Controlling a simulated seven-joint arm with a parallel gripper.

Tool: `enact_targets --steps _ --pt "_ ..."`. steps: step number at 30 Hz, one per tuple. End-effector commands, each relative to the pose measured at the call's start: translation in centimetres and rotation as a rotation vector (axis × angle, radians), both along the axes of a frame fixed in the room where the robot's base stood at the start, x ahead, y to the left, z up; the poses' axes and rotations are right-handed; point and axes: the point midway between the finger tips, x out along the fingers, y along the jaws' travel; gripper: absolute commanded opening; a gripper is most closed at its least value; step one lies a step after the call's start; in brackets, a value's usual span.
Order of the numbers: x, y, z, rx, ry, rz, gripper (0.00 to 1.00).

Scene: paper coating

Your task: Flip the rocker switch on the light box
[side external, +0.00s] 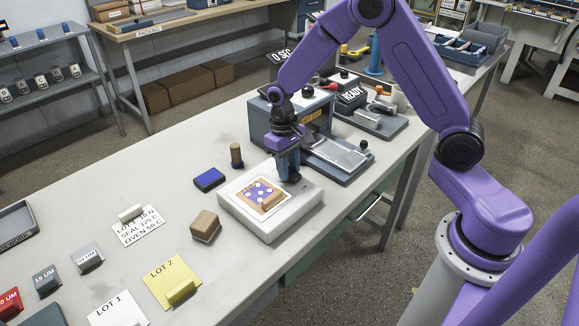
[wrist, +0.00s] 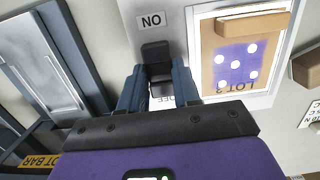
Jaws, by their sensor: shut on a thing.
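The white light box (side external: 300,207) sits on the grey bench. A brown card with a purple-blue patch and white dots (side external: 259,191) lies on its top, with a wooden block (wrist: 254,22) at one edge. The black rocker switch (wrist: 155,52) stands on the box's top beside the card. The side view hides the switch.
A blue-grey machine (side external: 265,122) and a flat metal plate unit (side external: 338,155) stand close behind my gripper. A blue pad (side external: 209,179), a brown cylinder (side external: 236,155) and a wooden cube (side external: 205,225) are left of the box. Cards lie at the front left.

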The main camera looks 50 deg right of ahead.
Motion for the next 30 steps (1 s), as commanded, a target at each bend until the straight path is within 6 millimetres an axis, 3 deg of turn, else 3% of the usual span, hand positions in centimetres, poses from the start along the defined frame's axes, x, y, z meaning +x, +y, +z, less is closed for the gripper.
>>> enact_targets --steps 15,28,29,30 --pt "0.98 0.01 -0.24 0.001 0.288 -0.001 0.01" --pt "0.98 -0.02 -0.17 0.002 0.314 0.000 0.01" --pt "0.98 -0.02 -0.17 0.002 0.314 0.000 0.41" --pt "0.98 -0.02 -0.17 0.002 0.314 0.000 0.55"
